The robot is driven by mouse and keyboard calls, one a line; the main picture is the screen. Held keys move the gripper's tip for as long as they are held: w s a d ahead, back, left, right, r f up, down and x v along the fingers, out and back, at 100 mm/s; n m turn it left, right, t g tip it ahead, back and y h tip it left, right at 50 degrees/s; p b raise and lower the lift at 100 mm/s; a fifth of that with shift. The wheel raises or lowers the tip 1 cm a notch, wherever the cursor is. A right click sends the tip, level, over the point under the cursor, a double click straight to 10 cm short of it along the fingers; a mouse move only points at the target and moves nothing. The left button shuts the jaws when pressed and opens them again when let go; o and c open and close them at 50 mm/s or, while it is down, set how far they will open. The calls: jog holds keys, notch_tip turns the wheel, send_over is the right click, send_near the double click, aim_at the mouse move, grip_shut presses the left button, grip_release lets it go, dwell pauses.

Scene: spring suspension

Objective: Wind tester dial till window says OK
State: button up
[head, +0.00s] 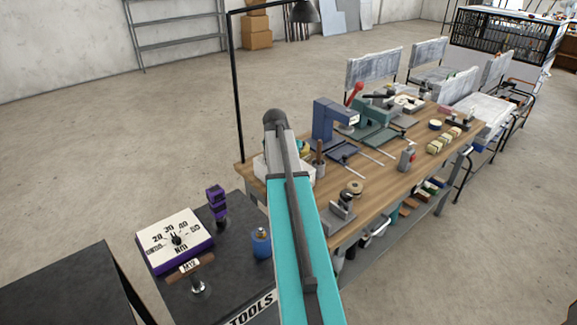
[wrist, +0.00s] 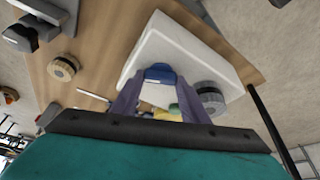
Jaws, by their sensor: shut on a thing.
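My gripper shows in the wrist view (wrist: 160,85), its two greyish fingers closing in on a small blue thing (wrist: 160,71) in front of a white box. I cannot tell exactly what this blue thing is. In the head view my arm hides the gripper. I cannot tell which part is the tester dial.
The wooden workbench (head: 392,168) also holds a green press (head: 378,128), a red-topped item (head: 407,158) and a grey block with a round part (head: 340,215). The white box (wrist: 190,48) fills much of the wrist view, with a knurled round part (wrist: 211,100) beside it.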

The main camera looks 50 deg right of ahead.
jog(key=o, duration=1.1)
jog(key=shift+c, duration=0.2)
jog(key=shift+r, duration=0.15)
jog(key=b+v, duration=0.2)
jog(key=v, duration=1.1)
jog(key=shift+r, duration=0.25)
jog(key=shift+s, duration=0.25)
